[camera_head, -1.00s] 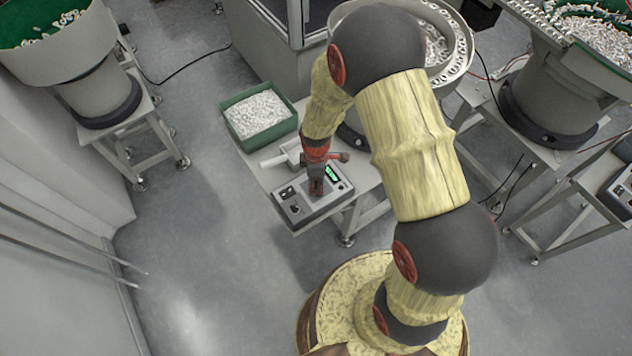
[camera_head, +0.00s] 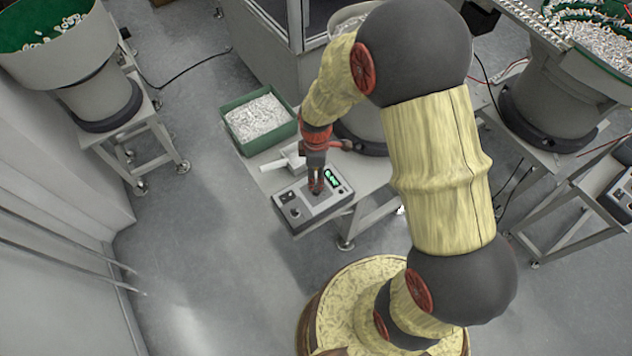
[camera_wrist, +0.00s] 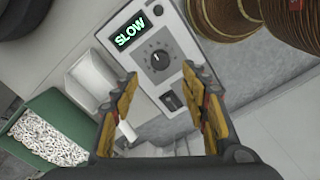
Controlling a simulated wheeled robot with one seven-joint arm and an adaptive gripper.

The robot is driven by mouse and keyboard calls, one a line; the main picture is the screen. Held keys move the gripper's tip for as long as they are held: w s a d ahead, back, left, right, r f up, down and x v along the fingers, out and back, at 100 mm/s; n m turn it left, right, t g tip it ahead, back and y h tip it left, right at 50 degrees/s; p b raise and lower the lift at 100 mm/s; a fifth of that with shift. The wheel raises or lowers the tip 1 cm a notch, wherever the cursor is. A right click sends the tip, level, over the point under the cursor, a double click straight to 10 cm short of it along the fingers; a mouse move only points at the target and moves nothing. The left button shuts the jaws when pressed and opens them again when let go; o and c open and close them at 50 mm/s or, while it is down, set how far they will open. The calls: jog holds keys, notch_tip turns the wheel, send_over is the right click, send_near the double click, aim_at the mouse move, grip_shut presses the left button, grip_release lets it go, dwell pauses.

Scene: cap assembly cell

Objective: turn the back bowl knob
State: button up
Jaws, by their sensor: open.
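The control box (camera_head: 297,212) stands on the small table's front part. In the wrist view its black round knob (camera_wrist: 159,60) with a pale pointer mark sits between a lit display (camera_wrist: 130,32) reading SLOW and a black switch (camera_wrist: 172,101). My gripper (camera_head: 316,190) is above the box in the head view and hides the knob there. In the wrist view my gripper (camera_wrist: 164,77) is open, with its two fingers apart, one toward each side of the box's lower part. Nothing is between the fingertips, and the knob appears just beyond them.
A green bin of small white parts (camera_head: 290,132) sits on the same table (camera_head: 266,178), behind the box. A white scoop-like tray (camera_wrist: 92,77) lies between bin and box. A bowl feeder (camera_head: 362,128) stands behind my arm. Open floor lies to the left.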

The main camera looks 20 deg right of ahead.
jog(key=shift+r, duration=2.15)
jog(key=s+d+r+m+t, duration=0.1)
jog(key=s+r+m, duration=0.3)
jog(key=r, duration=0.5)
jog(key=s+d+r+m+t, duration=0.1)
jog(key=s+r+m+t, duration=0.1)
jog(key=s+r+m, duration=0.3)
jog(key=s+d+r+m+t+b, duration=0.1)
jog(key=s+r+m, duration=0.4)
jog(key=r, duration=0.8)
jog(key=s+t, duration=0.1)
jog(key=s, duration=0.2)
jog(key=shift+s+r+t, duration=0.3)
jog(key=shift+s+r, duration=0.05)
jog(key=shift+r, duration=0.05)
jog(key=shift+d, duration=0.1)
